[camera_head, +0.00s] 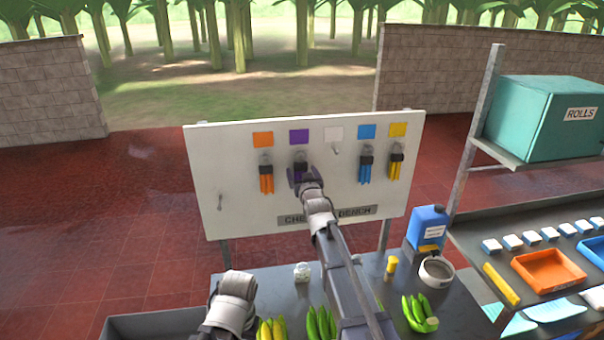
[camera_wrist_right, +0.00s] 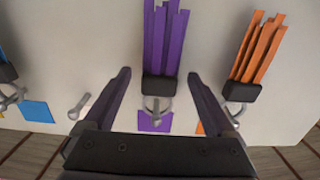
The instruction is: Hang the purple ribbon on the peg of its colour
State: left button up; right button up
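The purple ribbon (camera_wrist_right: 166,40) is a bundle of purple strips with a dark band (camera_wrist_right: 160,88). In the right wrist view, which is upside down, its ring sits at the peg (camera_wrist_right: 156,110) by the purple card (camera_wrist_right: 155,124). In the head view the purple card (camera_head: 299,137) is second from the left, and my arm hides much of the ribbon below it. My right gripper (camera_wrist_right: 158,76) is open, its fingers on either side of the band with a gap to each. It also shows in the head view (camera_head: 302,172). My left gripper is not visible.
Orange (camera_head: 266,180), blue (camera_head: 364,170) and yellow (camera_head: 395,165) ribbons hang beneath cards of their colours on the white board (camera_head: 235,215). The peg (camera_head: 336,149) beneath the white card is bare. A blue jug (camera_head: 428,226) and a bowl (camera_head: 437,271) stand on the bench.

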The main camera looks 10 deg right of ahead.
jog(key=s, duration=0.8)
jog(key=s+a+f+n+g+b, duration=0.1)
jog(key=s+a+f+g+b, duration=0.25)
jog(key=f, duration=0.35)
jog(key=s+a+f+g+b, duration=0.2)
jog(key=s+f, duration=0.3)
jog(key=f, duration=0.3)
jog(key=s+a+f+n+g+b, duration=0.1)
jog(key=s+a+f+g+b, duration=0.25)
jog(key=f, duration=0.35)
jog(key=s+a+f+n+g+b, duration=0.1)
jog(key=s+f+g+b, duration=0.2)
jog(key=s+f, duration=0.3)
jog(key=s+a+f+g+h+b, duration=0.1)
jog(key=s+f+g+b, duration=0.2)
jog(key=s, duration=1.4)
notch_tip(320, 180, down, 4)
jog(key=g, duration=0.2)
jog(key=shift+s+f+n+g, duration=0.2)
jog(key=shift+s+n+g, duration=0.1)
jog(key=shift+n+g, duration=0.1)
